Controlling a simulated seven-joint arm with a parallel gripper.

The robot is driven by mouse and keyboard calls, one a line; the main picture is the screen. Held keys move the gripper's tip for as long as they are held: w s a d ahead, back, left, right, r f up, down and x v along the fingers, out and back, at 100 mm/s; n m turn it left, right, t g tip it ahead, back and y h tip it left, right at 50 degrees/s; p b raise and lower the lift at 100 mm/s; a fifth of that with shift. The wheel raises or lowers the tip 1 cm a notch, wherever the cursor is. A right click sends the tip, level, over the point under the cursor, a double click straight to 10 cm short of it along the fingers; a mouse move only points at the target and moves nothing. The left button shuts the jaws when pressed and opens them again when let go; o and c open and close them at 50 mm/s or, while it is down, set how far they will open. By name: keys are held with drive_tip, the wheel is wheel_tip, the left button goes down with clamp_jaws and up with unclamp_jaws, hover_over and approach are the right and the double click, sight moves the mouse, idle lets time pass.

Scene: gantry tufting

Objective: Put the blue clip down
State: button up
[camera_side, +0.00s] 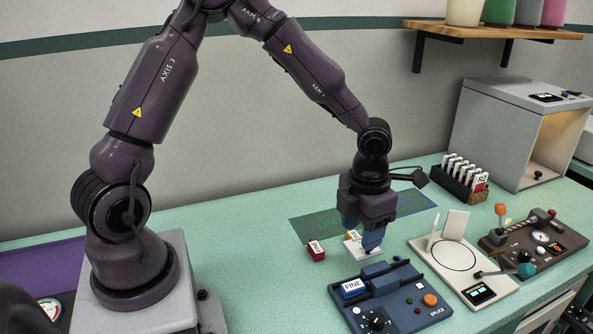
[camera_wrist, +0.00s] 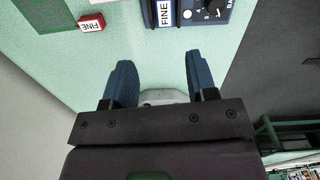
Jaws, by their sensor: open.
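A blue block labelled FINE (camera_side: 353,290), which looks like the blue clip, sits at the left end of the blue splice device (camera_side: 405,318) in the side view. Its white FINE label (camera_wrist: 165,14) shows at the top edge of the wrist view. My gripper (camera_side: 371,243) points down behind the splice device, apart from the block. In the wrist view my gripper (camera_wrist: 162,78) has its two blue fingers spread, with no clip between them.
A red clip (camera_side: 316,251) lies on the green table beside a dark green mat (camera_side: 309,226). A pale piece (camera_side: 355,248) is partly hidden by my gripper. To the right stand a white device (camera_side: 462,257), a brown control panel (camera_side: 535,237) and a rack of cards (camera_side: 461,180).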

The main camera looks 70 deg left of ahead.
drive_tip(key=s+a+r+n+t, duration=0.1)
drive_tip(key=s+r+n, duration=0.4)
drive_tip(key=n, duration=0.6)
drive_tip(key=s+r+n+t, duration=0.2)
drive_tip(key=s+r+n, duration=0.4)
drive_tip(key=n, duration=0.6)
drive_tip(key=s+a+r+n+t, duration=0.1)
drive_tip(key=s+r+n, duration=0.5)
drive_tip(key=n, duration=0.6)
wheel_tip(320, 180, up, 2)
drive_tip(key=shift+s+a+t, duration=0.2)
drive_tip(key=shift+a+t, duration=0.1)
drive_tip(key=shift+t, duration=0.5)
